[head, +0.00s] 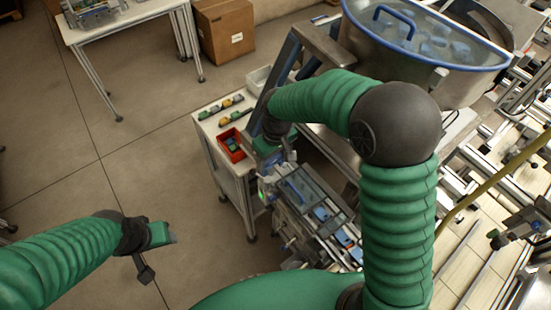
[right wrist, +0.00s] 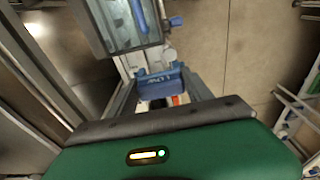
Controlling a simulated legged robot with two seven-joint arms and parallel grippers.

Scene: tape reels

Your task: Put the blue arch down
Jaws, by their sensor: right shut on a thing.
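My right gripper (head: 284,160) is at the near end of the machine with a clear lid, partly hidden by my own arm in the head view. In the right wrist view, the right gripper (right wrist: 161,78) is shut on the blue arch (right wrist: 158,88), a small blue piece with pale lettering held between the two fingers. The arch cannot be made out clearly in the head view. What lies directly under it is mostly hidden. My left gripper (head: 150,252) hangs over bare floor at the left, away from everything; its fingers are too unclear to judge.
A clear lid with a blue handle (head: 296,190) covers blue parts in the machine beside my right gripper. A red bin (head: 231,146) and several small coloured pieces (head: 224,105) lie on the white cart. A large blue-rimmed bowl (head: 425,45) stands behind my right arm.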

